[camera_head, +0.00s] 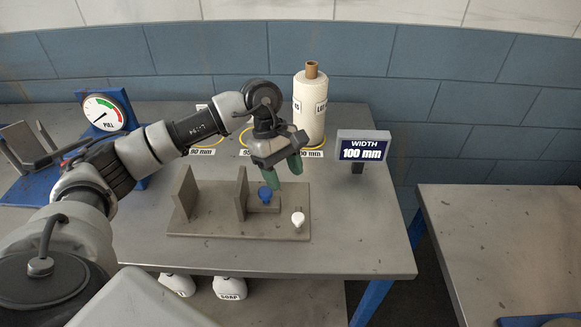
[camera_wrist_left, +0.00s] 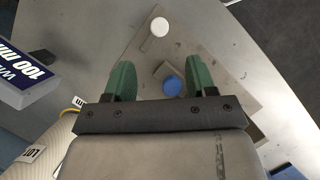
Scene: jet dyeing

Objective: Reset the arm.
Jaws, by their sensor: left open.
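My left arm reaches in from the left over the table. My left gripper (camera_head: 282,172) has green fingers and hangs above a brown fixture (camera_head: 220,228) with two upright plates. In the left wrist view the fingers (camera_wrist_left: 155,80) are spread apart with nothing between them. A blue knob (camera_head: 264,194) on the fixture is just below the fingertips; it also shows in the wrist view (camera_wrist_left: 172,86), apart from the fingers. A white knob (camera_head: 298,218) is at the fixture's front right, also in the wrist view (camera_wrist_left: 160,27). My right gripper is not in view.
A white roll (camera_head: 310,105) stands behind the gripper. A display (camera_head: 362,148) reading "WIDTH 100 mm" stands to its right. A pull gauge (camera_head: 103,112) on a blue stand is at left. The table's front right is clear; another table (camera_head: 510,240) stands right, across a gap.

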